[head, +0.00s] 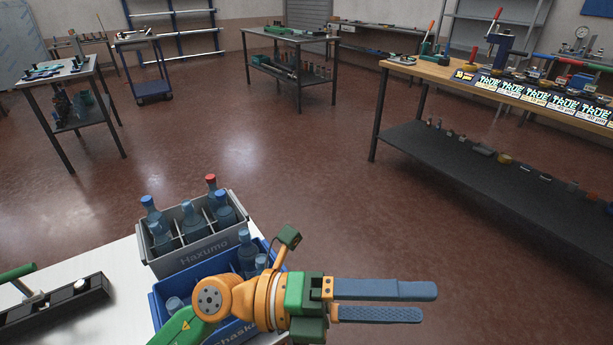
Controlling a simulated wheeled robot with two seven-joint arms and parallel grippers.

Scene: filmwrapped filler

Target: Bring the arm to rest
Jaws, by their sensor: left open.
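My left gripper (380,301) is in the lower middle of the head view, with an orange wrist and green housing. Its two blue-grey fingers point right and stand apart with nothing between them. It hangs over the floor, to the right of a white table (120,266). My left arm comes in from the bottom left and passes in front of a blue crate (160,301), hiding part of it. My right gripper is out of view.
A grey crate (201,251) with several bottles, one red-capped, stands behind the blue crate, which also holds bottles. A black tray (52,306) lies at left. A wooden-topped workbench (437,72) stands at right. The red-brown floor (330,190) between is clear.

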